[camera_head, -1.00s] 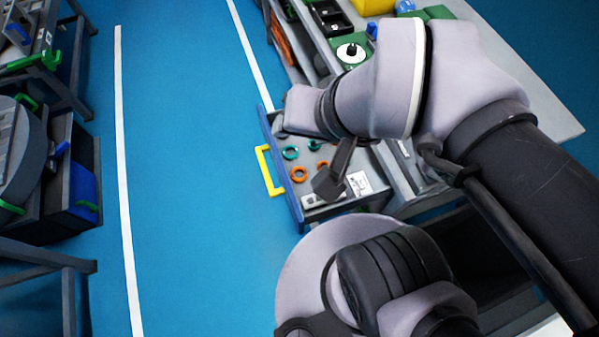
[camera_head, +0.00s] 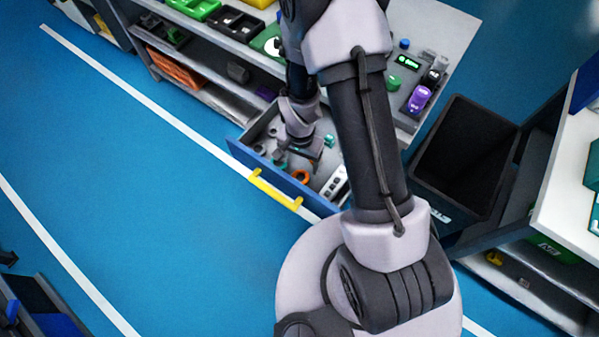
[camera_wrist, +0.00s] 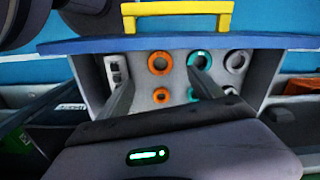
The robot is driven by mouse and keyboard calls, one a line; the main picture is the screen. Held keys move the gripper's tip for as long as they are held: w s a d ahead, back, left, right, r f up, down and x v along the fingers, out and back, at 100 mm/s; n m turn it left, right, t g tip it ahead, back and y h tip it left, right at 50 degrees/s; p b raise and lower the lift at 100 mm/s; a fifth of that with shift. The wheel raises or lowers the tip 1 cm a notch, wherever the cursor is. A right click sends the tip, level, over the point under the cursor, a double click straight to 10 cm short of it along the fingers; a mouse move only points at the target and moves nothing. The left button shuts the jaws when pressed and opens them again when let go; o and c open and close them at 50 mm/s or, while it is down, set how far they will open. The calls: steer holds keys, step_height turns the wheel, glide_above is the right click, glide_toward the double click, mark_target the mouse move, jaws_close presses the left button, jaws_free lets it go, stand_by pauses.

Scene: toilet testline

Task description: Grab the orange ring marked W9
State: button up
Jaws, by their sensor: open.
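Two orange rings lie in an open drawer. In the wrist view the larger orange ring (camera_wrist: 159,63) is near the drawer front, and a smaller orange ring (camera_wrist: 161,96) is farther in. In the head view one orange ring (camera_head: 301,176) shows near the drawer front. No W9 marking is legible on either. My gripper (camera_wrist: 159,80) is open and points down over the drawer, its two fingers on either side of the orange rings' column in the wrist view. It holds nothing. In the head view my gripper is partly hidden by the arm.
The drawer (camera_head: 240,150) has a blue front and a yellow handle (camera_head: 275,190). Teal rings (camera_wrist: 200,60) and dark grey rings (camera_wrist: 237,61) lie beside the orange ones. A white block (camera_wrist: 116,70) is at the drawer's side. A black bin (camera_head: 465,150) stands to the right.

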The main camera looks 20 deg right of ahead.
mark_target(300, 178)
step_height(300, 178, down, 10)
steer(key=b, duration=0.4)
steer(key=shift+s+f, duration=0.1)
steer(key=shift+a, duration=0.1)
steer(key=c, duration=1.4)
steer(key=shift+r, duration=0.2)
